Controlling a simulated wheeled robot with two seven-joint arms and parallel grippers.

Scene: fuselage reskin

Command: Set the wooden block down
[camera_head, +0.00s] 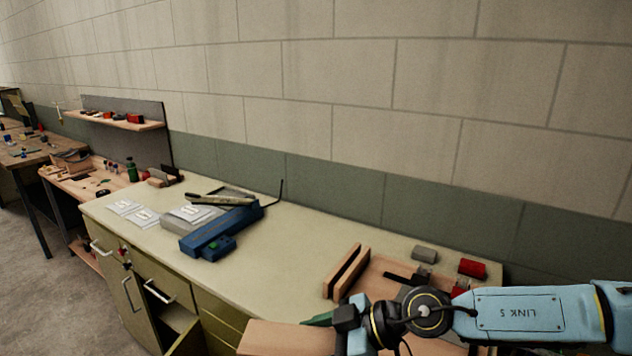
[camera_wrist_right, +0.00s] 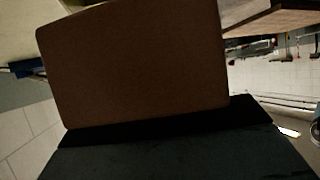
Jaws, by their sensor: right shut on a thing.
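The wooden block (camera_head: 285,339) is a plain light-brown slab at the bottom middle of the head view, at the front edge of the workbench (camera_head: 300,240). My right gripper (camera_head: 345,322) is beside its right end, shut on it. In the right wrist view the block (camera_wrist_right: 135,65) fills much of the picture as a dark brown face, just beyond the dark gripper (camera_wrist_right: 165,140). The fingertips are mostly hidden. I cannot tell whether the block touches the bench. My left gripper is not in view.
A slotted wooden piece (camera_head: 347,272) and a wooden tray (camera_head: 385,275) stand on the bench near my right arm. A grey block (camera_head: 424,254) and a red block (camera_head: 472,268) lie behind. A blue tool (camera_head: 220,232) lies further left. The bench middle is clear.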

